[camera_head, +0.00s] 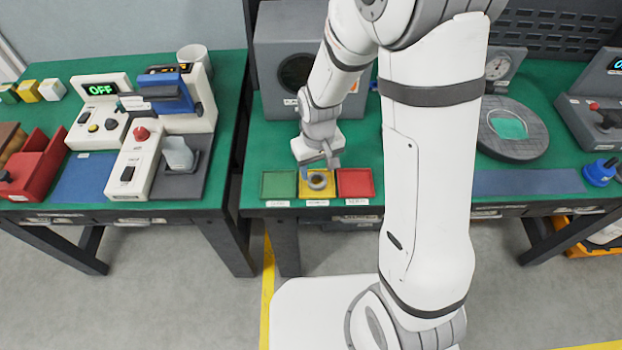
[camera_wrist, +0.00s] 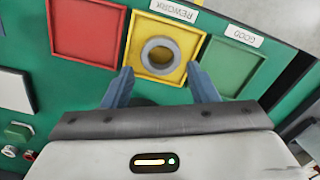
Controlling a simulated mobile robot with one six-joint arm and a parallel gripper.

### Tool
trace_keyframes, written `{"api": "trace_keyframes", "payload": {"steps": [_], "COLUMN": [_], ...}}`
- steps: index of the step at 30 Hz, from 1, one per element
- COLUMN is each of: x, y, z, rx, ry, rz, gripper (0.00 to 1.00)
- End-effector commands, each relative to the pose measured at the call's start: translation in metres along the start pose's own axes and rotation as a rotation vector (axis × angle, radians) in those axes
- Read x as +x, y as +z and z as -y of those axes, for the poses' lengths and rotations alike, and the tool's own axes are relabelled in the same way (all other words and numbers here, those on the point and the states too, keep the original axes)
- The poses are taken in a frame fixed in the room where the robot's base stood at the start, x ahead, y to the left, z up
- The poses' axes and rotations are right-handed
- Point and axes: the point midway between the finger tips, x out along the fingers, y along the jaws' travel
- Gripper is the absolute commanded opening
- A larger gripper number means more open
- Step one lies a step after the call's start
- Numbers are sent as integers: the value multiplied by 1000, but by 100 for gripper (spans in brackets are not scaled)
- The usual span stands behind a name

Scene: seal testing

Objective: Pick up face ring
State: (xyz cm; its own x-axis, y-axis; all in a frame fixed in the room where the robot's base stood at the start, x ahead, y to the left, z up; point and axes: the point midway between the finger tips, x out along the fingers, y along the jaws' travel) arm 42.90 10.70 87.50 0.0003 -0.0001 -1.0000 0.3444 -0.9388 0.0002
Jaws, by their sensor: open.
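The face ring (camera_head: 317,180) is a small grey ring lying flat in the yellow tray (camera_head: 313,194), the middle of three trays. In the wrist view the face ring (camera_wrist: 160,56) sits near the middle of the yellow tray (camera_wrist: 138,27), which has a label reading REWORK. My gripper (camera_head: 318,163) is just above and behind the yellow tray. In the wrist view its fingers (camera_wrist: 160,78) are open and spread on either side, short of the ring, with nothing between them.
A green tray (camera_head: 279,184), labelled GOOD, and a red tray (camera_head: 355,183) flank the yellow one closely. A grey machine (camera_head: 277,60) stands behind on the green bench. A round grey plate (camera_head: 512,150) lies to the right. Bare bench surface (camera_head: 262,144) shows behind the trays.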

Motion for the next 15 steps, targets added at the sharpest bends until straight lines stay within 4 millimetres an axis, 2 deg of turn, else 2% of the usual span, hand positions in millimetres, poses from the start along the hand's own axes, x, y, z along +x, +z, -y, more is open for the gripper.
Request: {"api": "trace_keyframes", "payload": {"steps": [7,15], "x": [32,37], "y": [3,3], "z": [1,1], "rx": [1,2], "ry": [0,0], "rz": [3,0], "gripper": [53,53]}}
